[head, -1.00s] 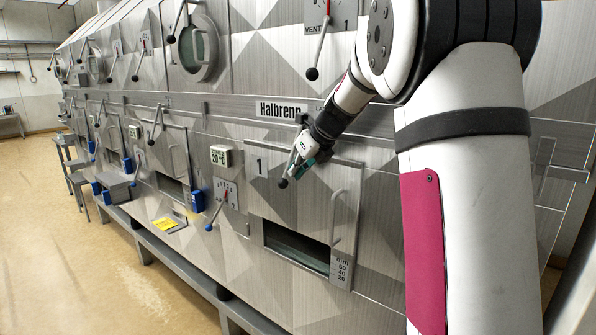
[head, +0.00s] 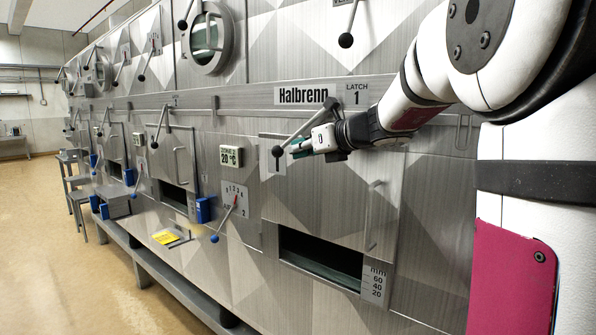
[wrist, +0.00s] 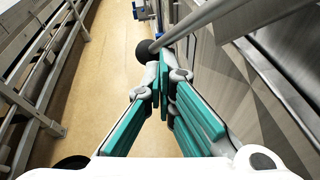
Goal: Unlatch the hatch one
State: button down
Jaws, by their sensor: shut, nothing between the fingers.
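Hatch one (head: 330,205) is a brushed-metal door with a bar handle (head: 373,215) at its right. Its latch lever (head: 306,127), under the "LATCH 1" label, slants from a pivot at upper right down to a black ball knob (head: 277,151) at lower left. My gripper (head: 294,149) is shut and empty, just right of the knob and below the rod. In the wrist view the closed teal fingers (wrist: 163,62) point at the rod and the knob (wrist: 144,50). I cannot tell whether they touch. My arm comes from the right.
A dark slot (head: 320,259) opens in the hatch's lower part, beside a millimetre scale (head: 374,283). An air dial with a blue-tipped lever (head: 215,239) is left of the hatch. More levers and hatches line the wall.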

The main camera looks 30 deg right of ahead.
jog(key=w+t+b, duration=0.1)
jog(key=b, duration=0.2)
jog(key=w+a+r+t+y+b, duration=0.1)
jog(key=t+b, duration=0.1)
jog(key=b, duration=0.2)
jog(key=shift+w, duration=0.25)
jog(key=r+t+b, duration=0.1)
jog(key=w+t+b, duration=0.1)
jog(key=b, duration=0.1)
jog(key=r+t+b, duration=0.1)
jog(key=shift+w+a+r+m, duration=0.25)
jog(key=shift+w+r+m, duration=0.05)
jog(key=shift+w+m, duration=0.1)
jog(key=shift+w+a+r, duration=0.1)
jog(key=shift+w+r, duration=0.15)
jog(key=shift+r, duration=0.45)
jog(key=shift+w+a+r, duration=0.1)
jog(key=shift+w+r, duration=0.1)
jog(key=shift+r, duration=0.45)
